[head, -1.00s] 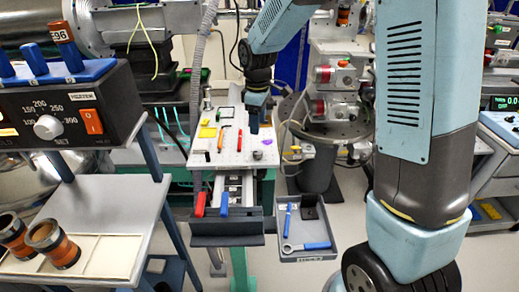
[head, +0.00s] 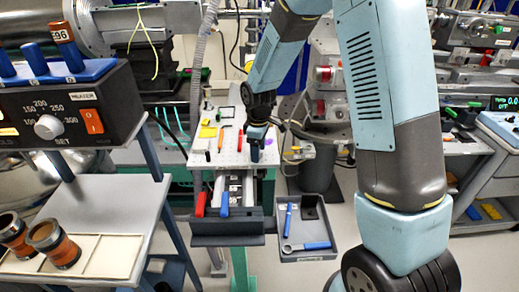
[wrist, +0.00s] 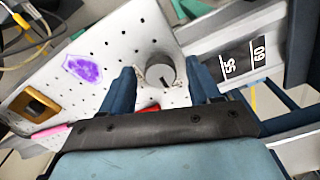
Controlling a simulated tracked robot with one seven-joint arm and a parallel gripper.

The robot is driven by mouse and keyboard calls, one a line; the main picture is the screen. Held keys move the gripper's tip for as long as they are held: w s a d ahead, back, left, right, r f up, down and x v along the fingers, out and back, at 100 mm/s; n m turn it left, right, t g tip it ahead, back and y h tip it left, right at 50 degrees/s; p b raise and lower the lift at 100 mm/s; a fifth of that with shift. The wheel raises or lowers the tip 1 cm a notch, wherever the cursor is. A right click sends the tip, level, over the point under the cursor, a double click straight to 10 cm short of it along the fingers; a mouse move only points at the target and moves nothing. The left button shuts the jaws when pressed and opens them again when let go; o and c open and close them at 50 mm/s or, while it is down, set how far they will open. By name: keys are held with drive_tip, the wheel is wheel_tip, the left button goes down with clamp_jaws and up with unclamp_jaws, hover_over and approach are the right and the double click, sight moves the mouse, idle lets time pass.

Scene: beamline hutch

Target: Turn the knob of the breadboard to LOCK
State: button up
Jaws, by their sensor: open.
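The breadboard (head: 229,160) is a white plate with rows of holes, and it also shows in the wrist view (wrist: 112,48). My gripper (wrist: 161,82) is open, with one dark blue finger on each side of the knob. I cannot tell whether either finger touches it. In the head view my gripper (head: 257,150) is over the board's front right part and the knob is hidden. No LOCK lettering is readable.
A purple patch (wrist: 83,68) and a yellow-brown frame (wrist: 33,105) lie on the board. A rail with a dark scale (wrist: 240,62) is beside it. A grey tray (head: 312,256) with blue-handled tools is at front right. Red (head: 200,204) and blue (head: 224,204) handles stand in front.

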drive_tip(key=c, duration=1)
drive_tip(key=shift+d, duration=0.15)
drive_tip(key=shift+c, duration=0.2)
